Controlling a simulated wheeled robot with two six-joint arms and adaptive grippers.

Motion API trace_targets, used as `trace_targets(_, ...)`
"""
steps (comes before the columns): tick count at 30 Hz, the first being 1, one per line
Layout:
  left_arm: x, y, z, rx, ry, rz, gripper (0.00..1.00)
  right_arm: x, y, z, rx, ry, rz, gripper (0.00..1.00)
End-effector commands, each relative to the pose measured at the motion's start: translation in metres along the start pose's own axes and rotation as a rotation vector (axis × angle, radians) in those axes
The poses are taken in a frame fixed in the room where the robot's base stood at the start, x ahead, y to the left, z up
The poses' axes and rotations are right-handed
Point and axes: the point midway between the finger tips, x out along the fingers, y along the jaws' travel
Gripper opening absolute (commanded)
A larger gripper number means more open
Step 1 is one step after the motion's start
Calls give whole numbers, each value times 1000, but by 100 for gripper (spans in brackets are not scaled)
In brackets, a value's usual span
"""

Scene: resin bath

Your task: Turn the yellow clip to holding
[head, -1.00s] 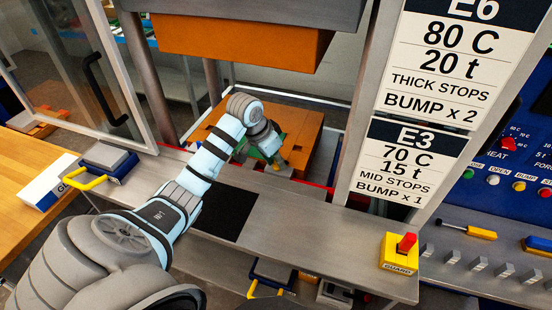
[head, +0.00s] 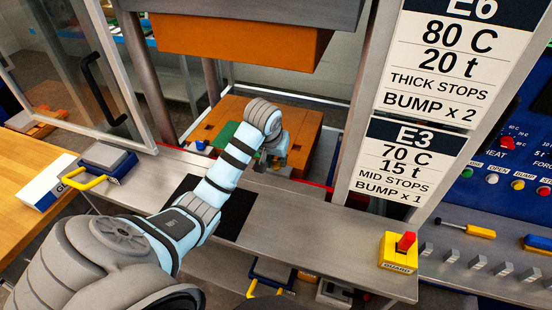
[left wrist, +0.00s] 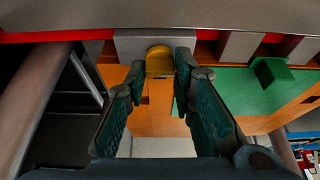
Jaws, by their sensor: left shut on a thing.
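The yellow clip (left wrist: 159,61) shows in the left wrist view between the fingertips of my left gripper (left wrist: 161,72), in front of a grey block (left wrist: 128,45). The fingers close on it from both sides. In the head view my left gripper (head: 279,160) reaches down at the front right of the lower orange platen (head: 308,128). The clip is hidden there behind the gripper. I cannot tell the clip's turn position for sure. My right gripper is not in view.
A green plate (left wrist: 230,85) with a raised green block (left wrist: 272,72) lies beside the gripper. The upper orange platen (head: 235,42) hangs above my arm. An open glass door (head: 70,60) stands left; a sign-bearing post (head: 350,150) stands right.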

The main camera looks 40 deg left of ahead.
Motion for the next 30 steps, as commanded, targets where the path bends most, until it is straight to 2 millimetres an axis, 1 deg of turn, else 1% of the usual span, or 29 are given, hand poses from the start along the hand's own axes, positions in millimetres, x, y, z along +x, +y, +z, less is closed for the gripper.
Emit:
trace_targets(9,0,0,0,-2,-1,0,0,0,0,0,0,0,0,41)
trace_targets(10,0,0,0,-2,-1,0,26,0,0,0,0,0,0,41)
trace_targets(13,0,0,0,-1,-1,0,42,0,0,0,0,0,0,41)
trace_targets(27,0,0,0,0,-1,1,43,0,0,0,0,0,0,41)
trace_targets(30,0,0,0,25,-1,11,43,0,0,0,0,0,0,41)
